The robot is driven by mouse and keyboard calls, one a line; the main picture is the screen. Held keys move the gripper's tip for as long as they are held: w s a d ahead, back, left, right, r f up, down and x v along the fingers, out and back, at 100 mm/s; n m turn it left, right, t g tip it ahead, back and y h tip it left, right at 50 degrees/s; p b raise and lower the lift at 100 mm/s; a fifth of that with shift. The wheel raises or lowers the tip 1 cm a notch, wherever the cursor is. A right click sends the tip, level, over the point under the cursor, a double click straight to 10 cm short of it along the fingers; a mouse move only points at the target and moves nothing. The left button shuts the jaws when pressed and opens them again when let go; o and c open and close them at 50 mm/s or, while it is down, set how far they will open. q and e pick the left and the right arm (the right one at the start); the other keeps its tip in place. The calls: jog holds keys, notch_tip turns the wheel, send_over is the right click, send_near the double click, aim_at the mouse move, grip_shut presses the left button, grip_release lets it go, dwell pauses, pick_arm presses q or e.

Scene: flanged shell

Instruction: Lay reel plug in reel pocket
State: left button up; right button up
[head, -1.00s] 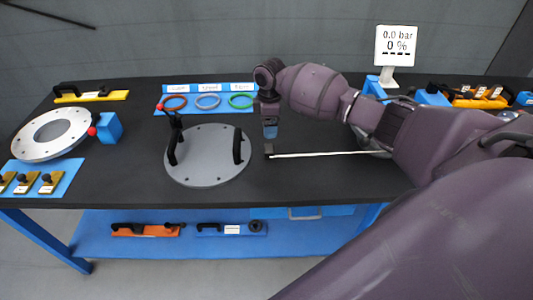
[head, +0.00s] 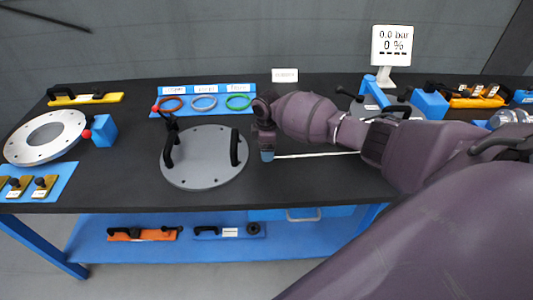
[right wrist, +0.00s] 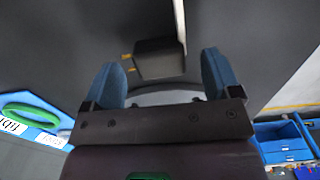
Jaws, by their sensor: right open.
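The reel plug, a dark block (right wrist: 158,60) with small yellow pins on one side, lies on the black table. In the right wrist view it appears between the two blue fingers of my open right gripper (right wrist: 162,72), with clear gaps on both sides. In the head view my right gripper (head: 267,156) points down and hides the plug. A white cord (head: 315,155) runs right from there until my arm covers it. I cannot make out the reel pocket. My left gripper is not in view.
A grey disc (head: 205,175) with black handles lies just left of my right gripper. Coloured rings on a blue mat (head: 204,112) lie behind it. A pressure display (head: 391,45) stands at the back right. The table's front edge is near.

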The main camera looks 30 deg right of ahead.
jog(key=shift+f, duration=0.55)
jog(key=c, duration=1.1)
jog(key=shift+r, duration=0.15)
